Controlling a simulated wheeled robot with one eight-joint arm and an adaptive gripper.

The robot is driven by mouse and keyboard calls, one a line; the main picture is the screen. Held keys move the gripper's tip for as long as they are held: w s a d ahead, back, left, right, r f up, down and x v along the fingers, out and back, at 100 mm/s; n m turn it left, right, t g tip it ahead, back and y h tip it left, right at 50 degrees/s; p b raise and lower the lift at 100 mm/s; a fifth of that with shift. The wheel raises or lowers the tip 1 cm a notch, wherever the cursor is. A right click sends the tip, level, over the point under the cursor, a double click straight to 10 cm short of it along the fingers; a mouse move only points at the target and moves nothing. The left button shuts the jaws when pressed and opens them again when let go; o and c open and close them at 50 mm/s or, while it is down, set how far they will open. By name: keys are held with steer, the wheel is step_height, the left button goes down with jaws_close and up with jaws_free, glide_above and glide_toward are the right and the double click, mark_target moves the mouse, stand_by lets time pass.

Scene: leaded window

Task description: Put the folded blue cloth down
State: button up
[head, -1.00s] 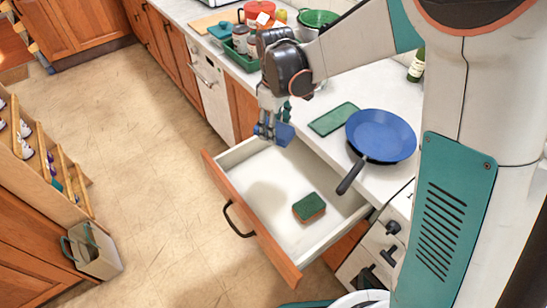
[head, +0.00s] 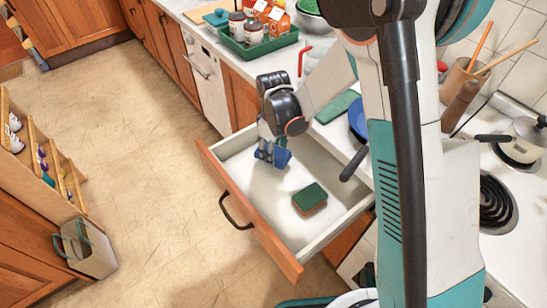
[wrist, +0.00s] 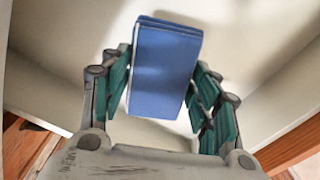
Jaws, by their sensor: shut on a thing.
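The folded blue cloth (head: 283,158) is held in my gripper (head: 272,152), inside the outline of the open drawer (head: 258,188), towards its far left part. In the wrist view the cloth (wrist: 165,70) is a flat blue block standing between the green-padded fingers (wrist: 162,88), which close on its two sides. Pale drawer surfaces lie behind it. I cannot tell whether its lower edge touches the drawer floor. A green-and-brown sponge (head: 310,198) lies in the drawer, to the right of and nearer than the cloth, apart from it.
The drawer's wooden front (head: 247,210) juts over the floor. On the counter are a green tray of jars and cartons (head: 259,50), a green flat cloth or mat (head: 339,106) and a partly hidden blue pan (head: 357,120). The drawer floor left of the sponge is bare.

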steer(key=shift+f+b, duration=0.4)
steer(key=shift+f, duration=1.2)
steer(key=shift+f, duration=0.2)
steer(key=o, duration=1.4)
steer(key=shift+r, duration=0.1)
